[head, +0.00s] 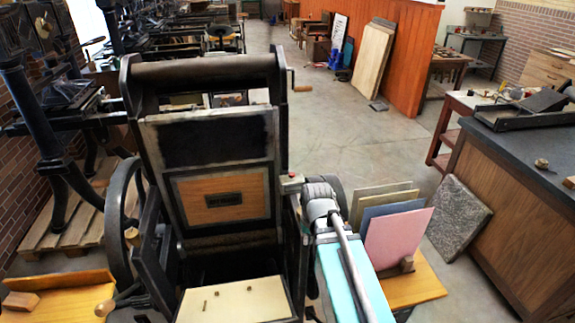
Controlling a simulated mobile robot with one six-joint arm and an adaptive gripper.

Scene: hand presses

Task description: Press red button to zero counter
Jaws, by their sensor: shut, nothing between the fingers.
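A small pale box (291,184), which looks like the counter, sits on the right side of the black hand press (208,75). A small reddish spot shows near its top; I cannot make out its digits or a clear button.
Pink, blue and tan boards (398,238) lean on a wooden shelf right of my arm. A stone slab (459,218) leans against a dark-topped cabinet (520,190). A wooden tray (60,300) is at the lower left. The concrete floor beyond is mostly open.

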